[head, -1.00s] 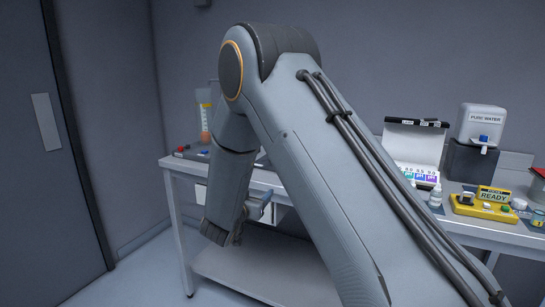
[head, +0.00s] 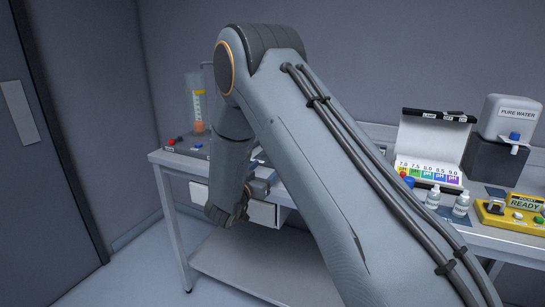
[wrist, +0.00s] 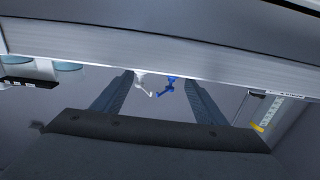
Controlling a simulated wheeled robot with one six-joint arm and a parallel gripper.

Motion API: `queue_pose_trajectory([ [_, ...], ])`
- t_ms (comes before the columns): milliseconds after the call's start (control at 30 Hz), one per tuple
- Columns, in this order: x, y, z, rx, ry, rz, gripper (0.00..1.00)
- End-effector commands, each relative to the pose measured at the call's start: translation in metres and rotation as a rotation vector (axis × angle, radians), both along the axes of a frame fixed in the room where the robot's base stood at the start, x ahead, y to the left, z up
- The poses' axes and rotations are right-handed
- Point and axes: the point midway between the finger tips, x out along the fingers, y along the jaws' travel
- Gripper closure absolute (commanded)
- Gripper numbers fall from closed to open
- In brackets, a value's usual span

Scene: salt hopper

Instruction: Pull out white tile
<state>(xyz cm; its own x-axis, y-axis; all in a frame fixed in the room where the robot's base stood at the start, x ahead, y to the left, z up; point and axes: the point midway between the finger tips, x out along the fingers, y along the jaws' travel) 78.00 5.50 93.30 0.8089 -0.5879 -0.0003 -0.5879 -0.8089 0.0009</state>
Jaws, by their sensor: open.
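A white flat front (head: 264,213) shows under the tabletop at the left end of the bench in the head view, partly hidden behind my arm. I cannot tell whether it is the white tile; no separate tile is clear. My gripper (head: 262,187) is beside this front, just below the table edge, mostly hidden by my wrist. In the wrist view my gripper (wrist: 160,84) has its two fingers spread apart and empty. A small white piece (wrist: 142,82) and a small blue piece (wrist: 165,87) show between the fingers; whether they touch them is unclear.
The bench edge (wrist: 160,66) runs close across the fingertips. A control box with a red button (head: 185,146) stands at the bench's left end. A pH chart case (head: 430,150), a pure water tank (head: 512,118), small bottles and a yellow tester (head: 512,213) stand right. A lower shelf (head: 270,270) is clear.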

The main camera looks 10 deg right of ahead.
Motion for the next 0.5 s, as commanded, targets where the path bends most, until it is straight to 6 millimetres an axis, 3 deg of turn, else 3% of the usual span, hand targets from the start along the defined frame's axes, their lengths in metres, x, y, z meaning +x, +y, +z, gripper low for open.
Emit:
queue_pose_trajectory([
  [500, 0.054, -0.040, 0.001, 0.001, -0.001, -0.001, 0.34],
])
